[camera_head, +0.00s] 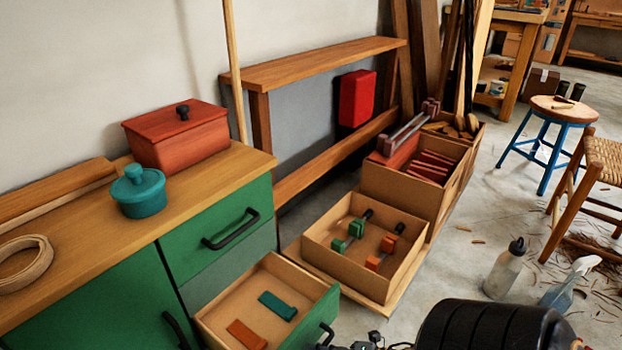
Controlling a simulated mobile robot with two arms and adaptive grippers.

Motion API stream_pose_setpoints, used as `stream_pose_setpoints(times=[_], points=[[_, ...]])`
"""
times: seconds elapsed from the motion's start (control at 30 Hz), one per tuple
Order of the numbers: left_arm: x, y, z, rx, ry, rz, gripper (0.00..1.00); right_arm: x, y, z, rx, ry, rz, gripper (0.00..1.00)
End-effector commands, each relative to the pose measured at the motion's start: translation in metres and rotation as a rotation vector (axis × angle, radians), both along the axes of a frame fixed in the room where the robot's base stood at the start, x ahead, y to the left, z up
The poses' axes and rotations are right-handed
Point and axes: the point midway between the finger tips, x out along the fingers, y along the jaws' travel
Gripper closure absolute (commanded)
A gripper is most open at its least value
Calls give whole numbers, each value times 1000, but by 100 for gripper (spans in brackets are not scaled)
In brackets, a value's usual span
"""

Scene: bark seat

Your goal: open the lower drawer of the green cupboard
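The green cupboard (90,305) with a wooden top stands at the left. Its upper drawer (205,240) is shut and has a black bar handle. The lower drawer (318,312) is pulled well out, so its inside shows. In it lie a teal block (277,305) and an orange block (246,334). Its black handle (325,335) is at the bottom edge of the picture. A little of my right gripper (368,342) shows close by that handle. The picture's edge cuts it off, so I cannot tell whether it touches the handle. My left gripper is not in view.
A red box (178,139) and a teal pot (139,192) stand on the cupboard top. A cardboard tray with clamps (335,290) sits close beyond the open drawer. A blue-legged stool (548,150) is farther back.

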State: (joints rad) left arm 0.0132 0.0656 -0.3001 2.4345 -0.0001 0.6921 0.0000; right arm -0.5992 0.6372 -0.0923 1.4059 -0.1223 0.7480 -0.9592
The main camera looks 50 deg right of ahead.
Motion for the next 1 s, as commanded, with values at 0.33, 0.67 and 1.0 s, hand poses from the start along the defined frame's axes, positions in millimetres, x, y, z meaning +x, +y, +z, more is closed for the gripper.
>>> stream_pose_setpoints(times=[0.33,0.67,1.0], points=[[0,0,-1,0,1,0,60,-1,0,-1,-1,0,0,100],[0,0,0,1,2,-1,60,-1,0,0,0,1,0,64],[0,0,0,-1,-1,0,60,-29,-15,4,-1,5,-1,64]])
